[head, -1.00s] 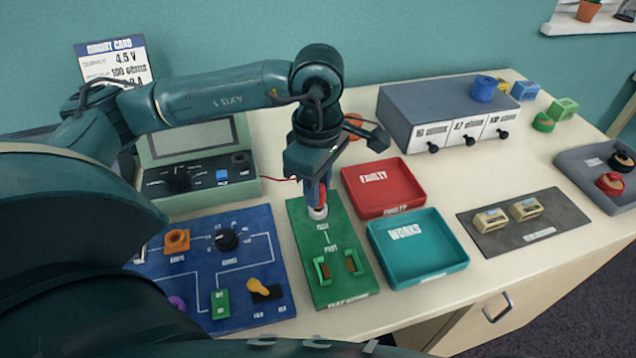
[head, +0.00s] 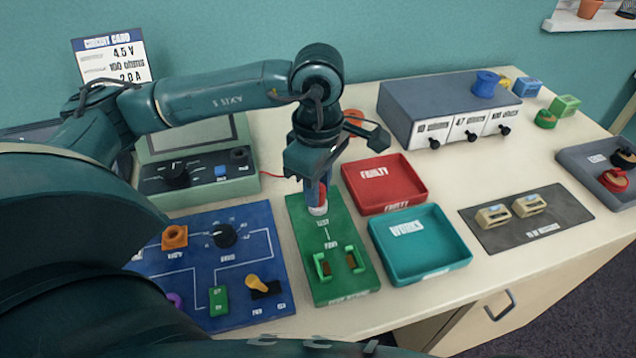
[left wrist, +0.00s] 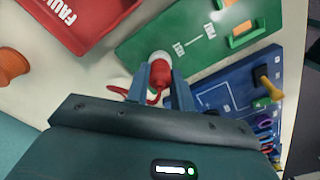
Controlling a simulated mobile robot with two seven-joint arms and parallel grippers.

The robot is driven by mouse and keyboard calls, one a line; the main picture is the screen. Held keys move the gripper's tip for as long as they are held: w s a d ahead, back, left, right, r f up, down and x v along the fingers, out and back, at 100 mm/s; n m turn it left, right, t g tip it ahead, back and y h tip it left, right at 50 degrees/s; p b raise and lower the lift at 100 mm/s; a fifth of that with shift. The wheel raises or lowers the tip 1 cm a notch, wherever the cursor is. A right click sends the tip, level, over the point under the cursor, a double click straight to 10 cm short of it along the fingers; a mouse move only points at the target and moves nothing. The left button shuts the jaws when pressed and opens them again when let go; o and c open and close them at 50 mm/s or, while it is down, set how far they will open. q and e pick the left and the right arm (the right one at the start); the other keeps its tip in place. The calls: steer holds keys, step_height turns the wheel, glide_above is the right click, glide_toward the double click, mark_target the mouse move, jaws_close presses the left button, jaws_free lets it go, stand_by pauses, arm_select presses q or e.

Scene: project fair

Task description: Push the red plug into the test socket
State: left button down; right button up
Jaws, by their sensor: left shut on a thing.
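The red plug (head: 322,194) is held upright between the fingers of my left gripper (head: 316,186). It also shows in the left wrist view (left wrist: 160,76), between the two blue fingers (left wrist: 158,96), with its red lead curling beside it. The white test socket (head: 318,211) is at the far end of the green test board (head: 330,235). In the left wrist view the plug's end meets the white socket (left wrist: 160,57). How deep the plug sits is hidden. My right gripper is not in view.
A red FAULTY tray (head: 384,183) and a teal WORKS tray (head: 419,245) stand right of the board. A blue circuit board (head: 190,275) lies left. A green meter box (head: 200,168) is behind it. A grey drawer unit (head: 430,100) stands at the back.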

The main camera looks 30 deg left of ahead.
arm_select(q)
steer(key=shift+f, duration=0.1)
steer(key=c, duration=0.6)
jaws_free()
steer(key=shift+c, duration=0.2)
steer(key=shift+r+p, duration=1.6)
steer(key=shift+r, duration=1.25)
steer(key=shift+r+p, duration=0.7)
steer(key=shift+r, duration=0.5)
